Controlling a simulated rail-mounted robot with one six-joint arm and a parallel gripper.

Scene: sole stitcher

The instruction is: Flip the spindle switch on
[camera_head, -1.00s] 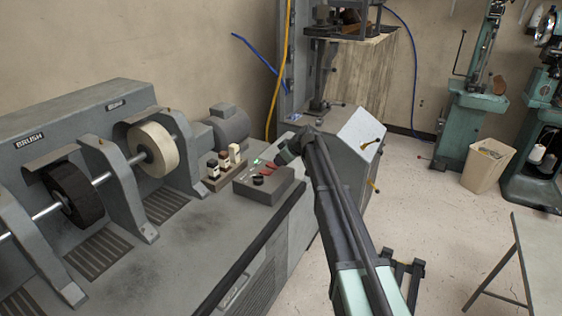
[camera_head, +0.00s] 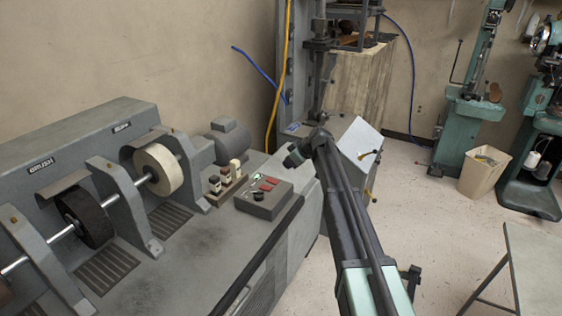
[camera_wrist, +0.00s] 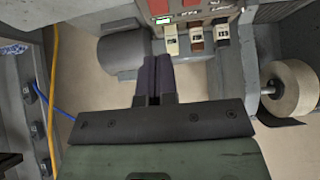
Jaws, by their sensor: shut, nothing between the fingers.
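The grey control box (camera_head: 243,204) sits on the machine's bench top, with two red switches (camera_head: 270,180), a black knob (camera_head: 258,196) and a lit green indicator (camera_head: 256,176). I cannot read which switch is the spindle's or its position. In the wrist view, part of the box shows at the top edge, with a red switch (camera_wrist: 158,7) and the lit green indicator (camera_wrist: 163,20). My gripper (camera_wrist: 158,60) is shut and empty, its dark fingers apart from the switches. In the head view, my wrist end (camera_head: 294,158) is right of and beyond the box; its fingers are not distinct.
A grey motor (camera_head: 230,142), the white wheel (camera_head: 158,172) and black brush (camera_head: 84,218) lie to the left. A grey cabinet with a slanted white top (camera_head: 360,139) stands behind my arm.

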